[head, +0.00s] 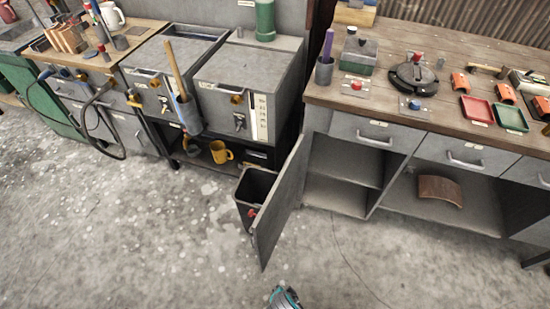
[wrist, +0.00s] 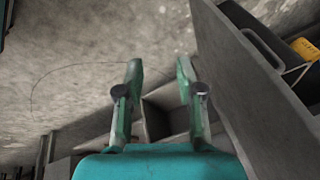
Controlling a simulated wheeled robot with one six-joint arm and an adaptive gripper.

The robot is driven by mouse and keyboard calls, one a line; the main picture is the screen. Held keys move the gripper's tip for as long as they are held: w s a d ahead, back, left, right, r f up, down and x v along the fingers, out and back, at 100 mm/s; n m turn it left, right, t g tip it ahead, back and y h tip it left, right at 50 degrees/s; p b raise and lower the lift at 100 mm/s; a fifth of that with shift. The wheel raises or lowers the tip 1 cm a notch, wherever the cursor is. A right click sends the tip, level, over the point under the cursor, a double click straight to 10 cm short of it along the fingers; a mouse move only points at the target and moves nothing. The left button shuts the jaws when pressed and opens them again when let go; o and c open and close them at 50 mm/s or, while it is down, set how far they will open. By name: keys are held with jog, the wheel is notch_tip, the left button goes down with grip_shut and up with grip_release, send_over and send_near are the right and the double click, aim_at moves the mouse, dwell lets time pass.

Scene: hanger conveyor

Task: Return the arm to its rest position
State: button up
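My gripper (wrist: 160,68) has its two fingers apart in the wrist view, with nothing held between them. In the head view only a small teal part of my arm or gripper (head: 284,298) shows at the bottom edge, and the rest is out of frame. An open grey cabinet door (head: 282,203) stands just beyond it in the head view. In the wrist view the door (wrist: 245,85), with its handle, is to the right of my fingers, apart from them.
The open cabinet (head: 342,160) is under the wooden workbench (head: 450,122). A dark bin (head: 255,184) stands behind the door. A yellow mug (head: 220,152) is on a low shelf at left. A curved brown piece (head: 440,190) lies under the bench. The concrete floor (head: 130,230) is clear in front.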

jog(key=s+d+r+n+t+y, duration=0.2)
jog(key=s+d+r+n+t, duration=0.3)
jog(key=s+d+r, duration=0.65)
jog(key=s+d+r+n+t, duration=0.1)
jog(key=s+r+t, duration=0.1)
jog(key=r, duration=0.7)
jog(key=s+d+r+n+t+h, duration=0.1)
jog(key=s+d+r+t, duration=0.1)
jog(key=r, duration=0.7)
jog(key=s+d+r+n+t, duration=0.1)
jog(key=s+r+t, duration=0.1)
jog(key=r, duration=0.8)
jog(key=shift+s+d+n+h, duration=0.2)
jog(key=shift+s+n+h, duration=0.2)
jog(key=shift+s, duration=0.1)
